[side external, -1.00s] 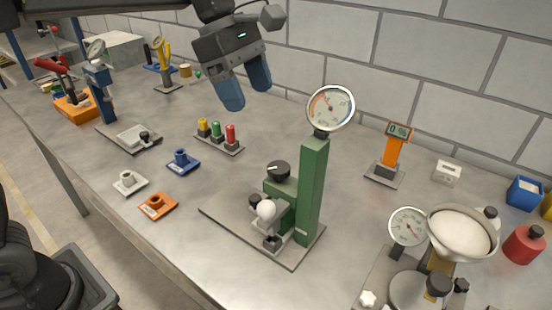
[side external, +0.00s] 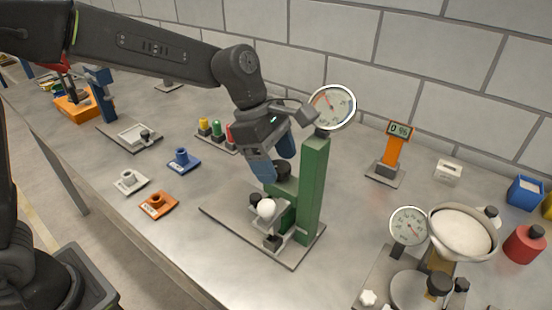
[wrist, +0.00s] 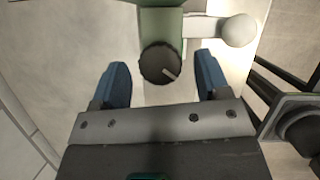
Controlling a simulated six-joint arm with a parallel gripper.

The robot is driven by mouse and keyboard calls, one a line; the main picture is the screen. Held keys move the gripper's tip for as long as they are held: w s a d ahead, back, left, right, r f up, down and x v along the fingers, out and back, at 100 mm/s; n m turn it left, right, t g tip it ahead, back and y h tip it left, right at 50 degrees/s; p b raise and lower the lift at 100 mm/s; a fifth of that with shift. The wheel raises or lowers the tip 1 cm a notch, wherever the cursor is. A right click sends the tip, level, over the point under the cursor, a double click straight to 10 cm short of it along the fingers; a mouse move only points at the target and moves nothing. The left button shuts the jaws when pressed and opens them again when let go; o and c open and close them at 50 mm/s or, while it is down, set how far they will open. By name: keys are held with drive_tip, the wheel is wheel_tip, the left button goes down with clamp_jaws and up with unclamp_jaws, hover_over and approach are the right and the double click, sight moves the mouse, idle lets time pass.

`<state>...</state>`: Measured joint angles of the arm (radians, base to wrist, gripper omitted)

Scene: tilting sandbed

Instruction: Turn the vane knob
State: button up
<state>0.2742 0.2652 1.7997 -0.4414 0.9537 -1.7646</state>
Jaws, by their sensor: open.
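The vane knob (wrist: 160,63) is a round black knob with a white pointer line, on the green stand (side external: 314,190). In the wrist view it lies between the two blue fingers of my gripper (wrist: 163,64), with a gap on both sides; its line points to the lower right. In the side view my open gripper (side external: 276,168) is down at the knob, and the fingers partly hide it. I cannot tell whether the fingertips are level with it. A white ball handle (side external: 266,208) sticks out below the knob.
A round gauge (side external: 331,107) tops the green stand, close to my wrist. Red, green and yellow posts (side external: 217,129) stand behind my gripper. A white bowl device (side external: 461,232) is at the right. The bench in front of the stand's plate is clear.

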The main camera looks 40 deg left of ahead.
drive_tip(key=shift+f, duration=0.15)
drive_tip(key=shift+c, duration=0.3)
drive_tip(key=c, duration=0.9)
drive_tip(key=shift+o, duration=0.2)
drive_tip(key=shift+m, duration=0.4)
drive_tip(key=m+g, duration=0.1)
drive_tip(key=m, duration=0.1)
drive_tip(key=shift+w+m+g, duration=0.15)
drive_tip(key=shift+m+g, duration=0.15)
drive_tip(key=shift+m, duration=0.1)
drive_tip(key=shift+d+m+g, duration=0.1)
drive_tip(key=shift+m+g, duration=0.5)
drive_tip(key=shift+m, duration=1.1)
drive_tip(key=shift+w+y, duration=0.1)
drive_tip(key=shift+y, duration=0.2)
